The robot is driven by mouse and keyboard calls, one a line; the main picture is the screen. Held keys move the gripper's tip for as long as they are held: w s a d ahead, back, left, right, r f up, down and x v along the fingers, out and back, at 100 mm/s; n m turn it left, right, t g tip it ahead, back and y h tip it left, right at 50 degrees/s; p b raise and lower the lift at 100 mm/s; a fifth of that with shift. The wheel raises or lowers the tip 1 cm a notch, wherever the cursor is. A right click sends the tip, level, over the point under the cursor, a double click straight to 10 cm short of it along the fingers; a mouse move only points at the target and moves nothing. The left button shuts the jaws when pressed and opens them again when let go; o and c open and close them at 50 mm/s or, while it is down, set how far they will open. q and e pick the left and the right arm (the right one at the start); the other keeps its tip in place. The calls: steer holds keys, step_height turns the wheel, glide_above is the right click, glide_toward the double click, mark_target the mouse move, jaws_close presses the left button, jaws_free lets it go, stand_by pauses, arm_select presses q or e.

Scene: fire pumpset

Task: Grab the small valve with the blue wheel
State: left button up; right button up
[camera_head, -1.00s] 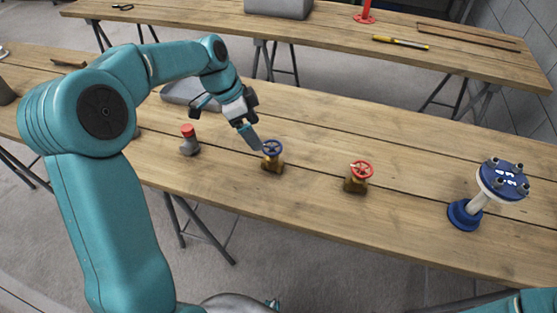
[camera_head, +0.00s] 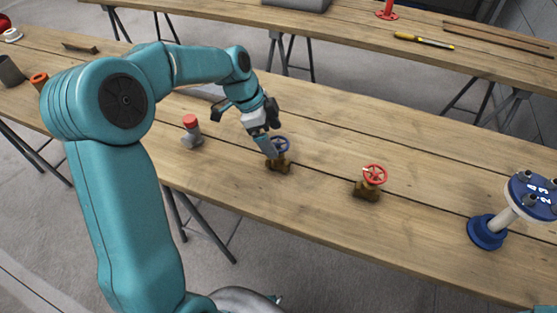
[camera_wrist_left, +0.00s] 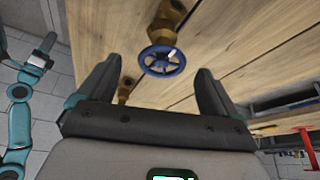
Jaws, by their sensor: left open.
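The small brass valve with the blue wheel (camera_head: 282,143) stands on the near wooden table. My left gripper (camera_head: 272,149) is open at its wheel, and its fingers partly cover the valve in the head view. In the left wrist view the blue wheel (camera_wrist_left: 148,63) shows between the two open fingers of the left gripper (camera_wrist_left: 158,66), near the tip line. The brass body (camera_wrist_left: 166,22) extends beyond it. I see no clear contact. A teal arm with a small gripper (camera_wrist_left: 42,52), apparently my right, shows at the left of the wrist view; its jaw state is unclear.
A red-wheeled valve (camera_head: 368,189) stands to the right, and a red-capped grey fitting (camera_head: 191,133) to the left. A blue flanged piece (camera_head: 487,232) stands at the far right. Bare table (camera_head: 330,145) lies between them. A second table (camera_head: 345,35) is behind.

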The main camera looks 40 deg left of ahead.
mark_target(277, 142)
arm_select(q)
steer(key=x, duration=0.5)
steer(key=shift+w+d+f+p, duration=0.1)
steer(key=shift+w+f+p, duration=0.15)
steer(key=shift+f+p, duration=0.1)
steer(key=shift+r, duration=0.15)
jaws_close()
